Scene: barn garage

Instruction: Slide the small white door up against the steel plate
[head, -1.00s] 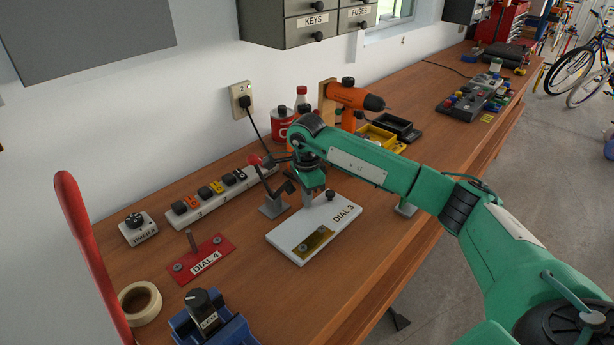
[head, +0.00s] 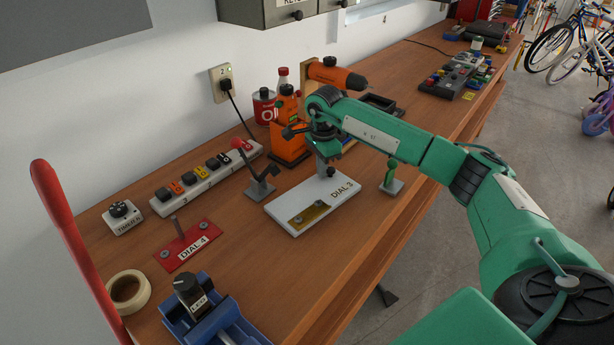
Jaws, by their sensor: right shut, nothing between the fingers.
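The small white door (head: 289,210) is a flat white panel on the workbench, labelled DIAL 3. It has a brass plate at its near left end and a small dark knob (head: 331,171) near its far edge. My right gripper (head: 323,172) points down at the far edge, shut and empty, close beside the knob; contact is unclear. A grey steel plate (head: 259,190) with a dark lever stands left of the door. Another small grey plate (head: 397,187) with a green upright stands to its right, with a gap between. My left gripper is out of view.
A red DIAL 4 plate (head: 186,245), a power strip (head: 205,185) and a tape roll (head: 128,292) lie to the left. A blue vise (head: 222,325) is at the near edge.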

